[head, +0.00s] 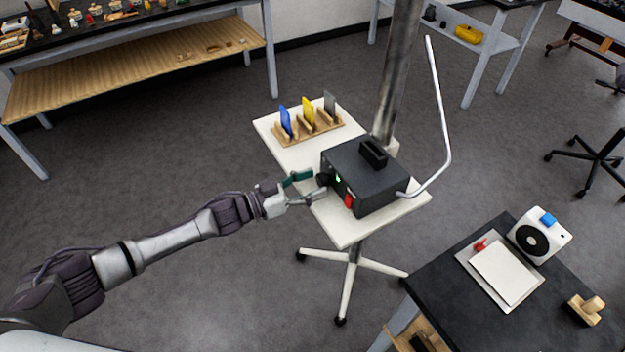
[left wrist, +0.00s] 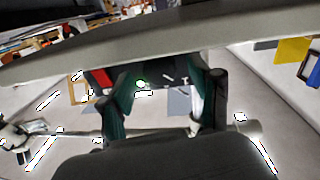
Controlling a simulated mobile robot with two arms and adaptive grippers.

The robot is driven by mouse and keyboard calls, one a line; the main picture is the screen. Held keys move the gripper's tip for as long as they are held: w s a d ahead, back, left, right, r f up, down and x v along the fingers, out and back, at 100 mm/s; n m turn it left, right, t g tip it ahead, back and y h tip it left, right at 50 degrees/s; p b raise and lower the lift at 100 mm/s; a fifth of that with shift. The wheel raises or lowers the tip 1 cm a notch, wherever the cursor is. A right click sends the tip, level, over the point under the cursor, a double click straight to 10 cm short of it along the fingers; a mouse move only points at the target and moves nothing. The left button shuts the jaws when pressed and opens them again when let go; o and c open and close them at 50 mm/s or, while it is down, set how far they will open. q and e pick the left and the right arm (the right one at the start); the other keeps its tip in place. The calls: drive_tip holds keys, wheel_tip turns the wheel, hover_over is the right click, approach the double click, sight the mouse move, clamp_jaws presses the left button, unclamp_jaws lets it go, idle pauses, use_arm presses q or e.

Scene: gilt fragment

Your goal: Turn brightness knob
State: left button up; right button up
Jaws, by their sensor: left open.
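A dark box-shaped device (head: 362,178) stands on a white wheeled stand. A dark round knob (head: 323,179) sticks out of its left-facing front, beside a small green light (head: 338,179) and a red switch (head: 348,200). My left gripper (head: 318,183) is open at the knob, with one finger on each side of it; I cannot tell whether they touch it. In the left wrist view the fingers (left wrist: 165,95) are spread, with the green light (left wrist: 141,84) between them, and the knob is not clear. My right gripper is not in view.
A wooden rack (head: 308,129) with blue, yellow and grey plates sits at the back of the white stand (head: 400,210). A metal post (head: 395,80) and a bent white rod (head: 440,110) rise beside the device. A black table (head: 450,310) stands at right.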

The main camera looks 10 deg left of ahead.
use_arm(q)
drive_tip(key=shift+w+d, duration=0.15)
drive_tip(key=shift+d, duration=0.05)
drive_tip(key=c, duration=1.1)
drive_tip(key=shift+c, duration=0.2)
